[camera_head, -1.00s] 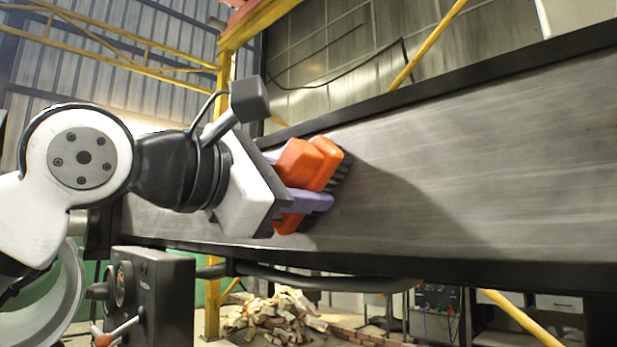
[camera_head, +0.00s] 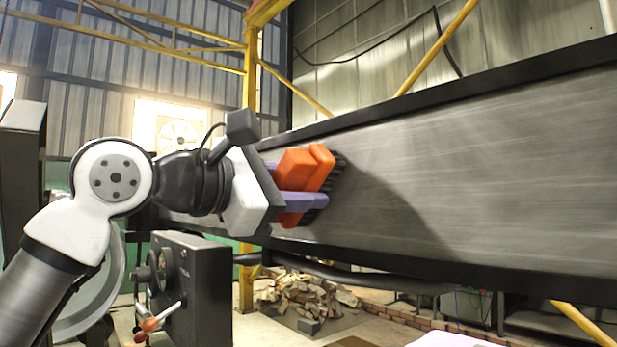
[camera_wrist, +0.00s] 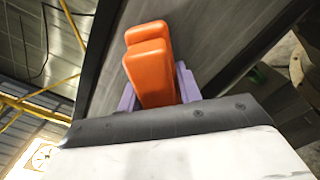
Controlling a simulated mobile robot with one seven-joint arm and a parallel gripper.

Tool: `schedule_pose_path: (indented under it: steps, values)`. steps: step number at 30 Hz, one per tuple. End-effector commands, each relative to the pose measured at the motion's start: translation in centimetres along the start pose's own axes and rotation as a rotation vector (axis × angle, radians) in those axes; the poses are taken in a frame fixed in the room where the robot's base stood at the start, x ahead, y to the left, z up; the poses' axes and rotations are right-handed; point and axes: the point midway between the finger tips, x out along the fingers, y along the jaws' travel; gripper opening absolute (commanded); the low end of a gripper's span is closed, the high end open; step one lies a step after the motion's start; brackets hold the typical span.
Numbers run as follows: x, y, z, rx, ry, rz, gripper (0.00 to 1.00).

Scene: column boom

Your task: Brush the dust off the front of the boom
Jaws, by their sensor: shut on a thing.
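My gripper (camera_head: 303,184) is shut on an orange brush (camera_head: 318,167) with dark bristles. Its purple fingers clasp the orange body. The bristles face the grey front of the boom (camera_head: 480,165) and appear to touch it near its left part; the exact contact is hidden behind the brush. In the wrist view the orange brush (camera_wrist: 150,70) stands between the purple fingers, with the boom's grey face (camera_wrist: 220,40) behind it. The boom's face carries pale streaks to the right of the brush, and a shadow falls on it beside the gripper.
The boom has dark flanges along its top edge (camera_head: 450,95) and bottom edge. A dark control box (camera_head: 205,290) with a red-knobbed lever stands below my arm. A rubble pile (camera_head: 305,295) lies on the floor beneath the boom. Yellow steel posts stand behind.

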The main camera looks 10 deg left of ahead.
Motion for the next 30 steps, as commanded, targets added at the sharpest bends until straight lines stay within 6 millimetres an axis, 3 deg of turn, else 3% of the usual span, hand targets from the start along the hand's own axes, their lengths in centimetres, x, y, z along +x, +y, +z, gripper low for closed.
schedule_pose_path:
  steps: [30]
  values:
    - [0.0,4.6,-4.3,-0.003,-0.001,-0.001,0.16]
